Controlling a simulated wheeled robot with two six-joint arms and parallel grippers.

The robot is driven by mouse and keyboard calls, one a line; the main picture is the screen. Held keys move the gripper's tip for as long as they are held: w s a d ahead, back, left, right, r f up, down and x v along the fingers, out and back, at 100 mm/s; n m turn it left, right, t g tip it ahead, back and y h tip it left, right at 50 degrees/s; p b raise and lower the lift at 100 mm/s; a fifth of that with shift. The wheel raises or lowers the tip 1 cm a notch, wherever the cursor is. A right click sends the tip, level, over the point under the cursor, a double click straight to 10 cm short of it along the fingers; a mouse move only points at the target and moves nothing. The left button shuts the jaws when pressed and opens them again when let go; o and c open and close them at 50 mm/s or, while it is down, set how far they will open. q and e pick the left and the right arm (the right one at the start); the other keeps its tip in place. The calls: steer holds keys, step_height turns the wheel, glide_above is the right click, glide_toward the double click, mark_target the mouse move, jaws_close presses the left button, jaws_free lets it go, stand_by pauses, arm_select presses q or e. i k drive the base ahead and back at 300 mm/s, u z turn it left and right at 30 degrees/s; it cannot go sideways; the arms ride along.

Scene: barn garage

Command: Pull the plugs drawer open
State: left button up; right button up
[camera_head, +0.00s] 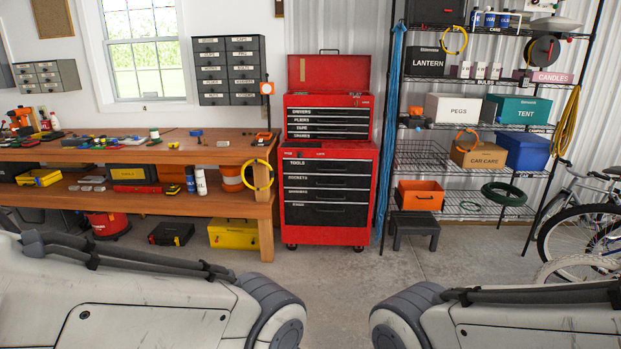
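No label that I can read for certain says plugs. A dark wall cabinet (228,71) right of the window has two columns of small labelled drawers, all looking shut; most labels are too small to read. A smaller grey drawer cabinet (47,77) hangs at the far left, its labels also unreadable. The red tool chest (329,118) has its lid up and black drawers shut. The red roller cabinet (328,235) below it has labelled black drawers, also shut. Only my arm links show along the bottom; neither gripper is in view.
A wooden workbench (220,152) with tools on it runs below the wall cabinets. A wire shelf rack (470,150) stands right of the red cabinet, with a black stool (414,228) in front. A bicycle (590,225) stands far right. The concrete floor before the red cabinet is clear.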

mark_target(208, 87)
steer(key=u, duration=0.05)
steer(key=i, duration=2)
steer(key=u, duration=0.65)
steer(key=i, duration=2)
steer(key=u, duration=0.35)
